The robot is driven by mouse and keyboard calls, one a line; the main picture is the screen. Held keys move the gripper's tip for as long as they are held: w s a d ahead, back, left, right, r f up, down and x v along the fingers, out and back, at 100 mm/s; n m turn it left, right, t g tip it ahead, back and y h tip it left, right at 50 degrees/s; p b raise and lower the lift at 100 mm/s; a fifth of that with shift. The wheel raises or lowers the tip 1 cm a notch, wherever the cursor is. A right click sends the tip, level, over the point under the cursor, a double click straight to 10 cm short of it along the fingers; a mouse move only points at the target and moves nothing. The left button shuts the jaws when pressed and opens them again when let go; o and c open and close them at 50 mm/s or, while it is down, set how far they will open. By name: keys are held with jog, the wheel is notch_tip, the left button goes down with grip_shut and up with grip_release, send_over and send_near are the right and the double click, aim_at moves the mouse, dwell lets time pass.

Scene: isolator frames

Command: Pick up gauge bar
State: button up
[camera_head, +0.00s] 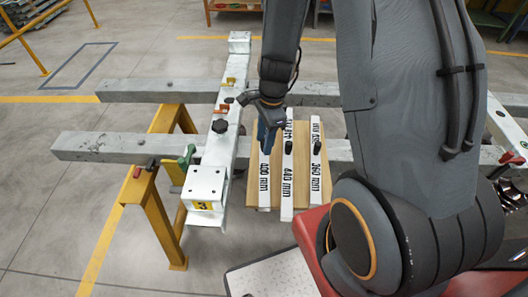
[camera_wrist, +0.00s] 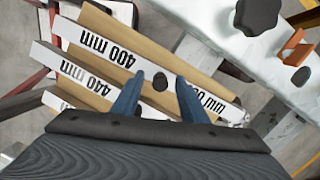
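Three white gauge bars lie side by side on a wooden board (camera_head: 301,201): the 400 mm bar (camera_head: 264,180), the 440 mm bar (camera_head: 287,180) and the 360 mm bar (camera_head: 316,180). My gripper (camera_head: 267,138) is at the 400 mm bar, pointing down. In the wrist view, my gripper's blue fingers (camera_wrist: 159,83) are open, one each side of the black knob on the 400 mm bar (camera_wrist: 92,53). The fingers look apart from the knob; their exact height is unclear. In the head view my gripper hides that knob. The 440 mm bar (camera_wrist: 85,76) shows beyond it.
A pale metal beam (camera_head: 213,160) with a black star knob (camera_head: 220,126) and orange clamps stands close left of the bars. Grey rails (camera_head: 110,146) cross on yellow trestles (camera_head: 150,200). Open floor lies at the left.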

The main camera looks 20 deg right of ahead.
jog(key=shift+f, duration=0.6)
grip_shut()
jog(key=shift+w, duration=0.1)
dwell(0.9)
